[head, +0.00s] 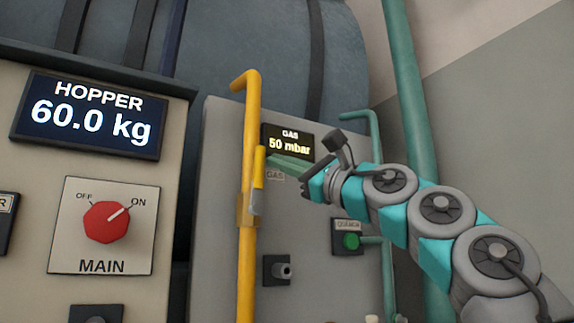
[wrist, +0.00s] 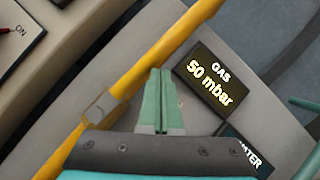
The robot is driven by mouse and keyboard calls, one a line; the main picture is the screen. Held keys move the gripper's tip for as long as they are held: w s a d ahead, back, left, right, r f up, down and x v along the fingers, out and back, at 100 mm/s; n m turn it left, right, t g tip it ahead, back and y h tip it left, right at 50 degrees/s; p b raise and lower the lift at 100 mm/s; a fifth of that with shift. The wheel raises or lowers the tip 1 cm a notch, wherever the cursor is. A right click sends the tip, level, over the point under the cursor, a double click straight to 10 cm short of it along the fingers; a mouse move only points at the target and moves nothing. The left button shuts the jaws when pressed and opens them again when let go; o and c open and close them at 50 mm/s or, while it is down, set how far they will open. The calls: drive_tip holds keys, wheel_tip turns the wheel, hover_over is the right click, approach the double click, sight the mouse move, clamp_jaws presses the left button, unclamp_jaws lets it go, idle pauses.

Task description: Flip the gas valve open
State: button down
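The gas valve sits on a vertical yellow pipe (head: 246,280). Its yellow lever (head: 258,168) stands upright along the pipe, above the valve body (head: 247,210). The valve body also shows in the wrist view (wrist: 98,106) as a block on the yellow pipe (wrist: 165,45). My gripper (head: 272,158) reaches in from the right, with its green fingertips close beside the lever's upper part. Whether they touch it I cannot tell. In the wrist view the green fingers (wrist: 158,74) lie together with nothing visible between them. The gas display (head: 288,143) reads 50 mbar.
A hopper display (head: 90,115) reads 60.0 kg, above a red main switch (head: 106,222) on the left cabinet. A green button (head: 351,241) and a small knob (head: 281,270) are on the grey panel. A green pipe (head: 413,110) rises behind my arm.

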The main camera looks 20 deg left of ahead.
drive_tip(key=shift+s+a+r, duration=0.1)
drive_tip(key=shift+s+a, duration=0.05)
drive_tip(key=shift+s, duration=0.05)
idle(0.4)
drive_tip(key=b+v, duration=0.5)
drive_tip(key=v, duration=0.2)
drive_tip(key=shift+d, duration=0.35)
drive_tip(key=shift+s, duration=0.1)
